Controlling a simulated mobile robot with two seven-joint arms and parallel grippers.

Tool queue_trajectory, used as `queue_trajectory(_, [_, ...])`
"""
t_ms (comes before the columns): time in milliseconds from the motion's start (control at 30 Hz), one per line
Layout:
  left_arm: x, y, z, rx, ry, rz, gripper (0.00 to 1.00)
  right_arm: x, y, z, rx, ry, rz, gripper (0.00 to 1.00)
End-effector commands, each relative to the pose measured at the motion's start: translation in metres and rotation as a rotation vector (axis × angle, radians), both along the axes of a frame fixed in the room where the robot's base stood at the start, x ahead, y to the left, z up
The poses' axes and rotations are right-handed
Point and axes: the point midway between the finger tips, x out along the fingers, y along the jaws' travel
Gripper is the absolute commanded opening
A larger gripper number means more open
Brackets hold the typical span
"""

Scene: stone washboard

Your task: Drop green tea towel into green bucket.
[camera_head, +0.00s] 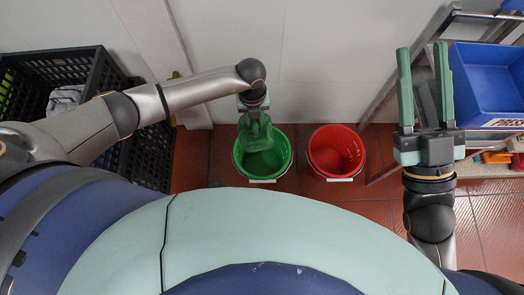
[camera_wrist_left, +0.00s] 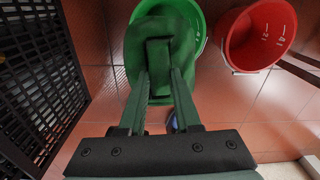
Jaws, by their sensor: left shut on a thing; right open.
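The green tea towel (camera_head: 258,135) hangs from my left gripper (camera_head: 254,117) over the green bucket (camera_head: 284,165) in the head view. In the left wrist view, my left gripper (camera_wrist_left: 159,72) is shut on the towel (camera_wrist_left: 158,55). There the towel lies in front of the green bucket (camera_wrist_left: 196,22) and covers much of its opening. I cannot tell whether the towel's lower end is inside the bucket. My right gripper (camera_head: 422,52) is open and empty, fingers pointing up in the head view, well right of the buckets.
A red bucket (camera_head: 337,152) stands close to the right of the green one. Black crates (camera_head: 98,75) stand at the left, with a grey cloth (camera_head: 65,98) in one. A shelf with a blue bin (camera_head: 487,85) is at the right. Red floor tiles (camera_head: 190,160) show between.

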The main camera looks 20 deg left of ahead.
Motion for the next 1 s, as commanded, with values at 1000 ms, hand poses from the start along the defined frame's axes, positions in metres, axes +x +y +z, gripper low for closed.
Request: queue_trajectory(1000, [0.001,-0.004,-0.138,0.000,-0.001,0.554,0.00,-0.033,0.012,-0.055,-0.017,-0.196,0.047,0.43])
